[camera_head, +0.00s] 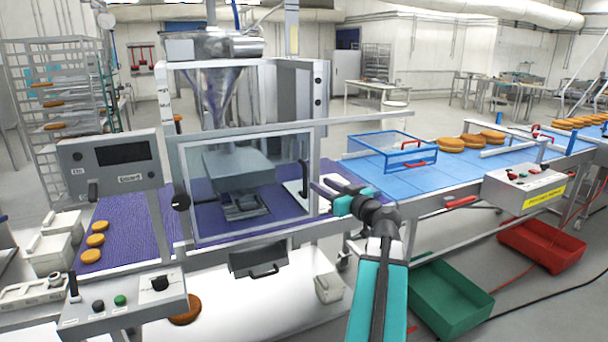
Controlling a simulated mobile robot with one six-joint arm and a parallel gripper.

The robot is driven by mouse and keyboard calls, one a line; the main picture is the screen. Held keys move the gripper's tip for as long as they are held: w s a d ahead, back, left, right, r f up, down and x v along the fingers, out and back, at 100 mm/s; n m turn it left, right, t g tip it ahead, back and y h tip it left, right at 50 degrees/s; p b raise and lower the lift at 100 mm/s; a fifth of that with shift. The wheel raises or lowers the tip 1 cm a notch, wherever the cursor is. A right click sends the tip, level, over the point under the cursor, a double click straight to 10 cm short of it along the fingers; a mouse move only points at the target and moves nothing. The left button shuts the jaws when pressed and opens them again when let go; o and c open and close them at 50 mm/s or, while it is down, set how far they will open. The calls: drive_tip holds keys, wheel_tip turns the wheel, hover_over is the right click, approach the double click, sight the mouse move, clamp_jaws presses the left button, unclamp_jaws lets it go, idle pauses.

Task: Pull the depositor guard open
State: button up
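The depositor guard (215,215) is a clear panel in a pale metal frame at the front of the depositor, left of centre. It looks shut across the front. Its black upright handle (303,178) sits near the guard's right edge. My gripper (319,187) reaches in from the lower right on my teal and black arm. Its two fingers point left at the handle, with a gap between them. The fingertips are just right of the handle and look apart from it. Whether they touch is hard to tell at this size. Nothing shows between the fingers.
The depositor's steel hopper (216,80) rises behind the guard. A control box (110,165) stands left of it. Green (450,297) and red (541,247) crates stand on the floor.

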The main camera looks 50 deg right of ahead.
drive_tip(key=p, duration=0.3)
hover_over(305, 193)
drive_tip(key=shift+w+d, duration=0.35)
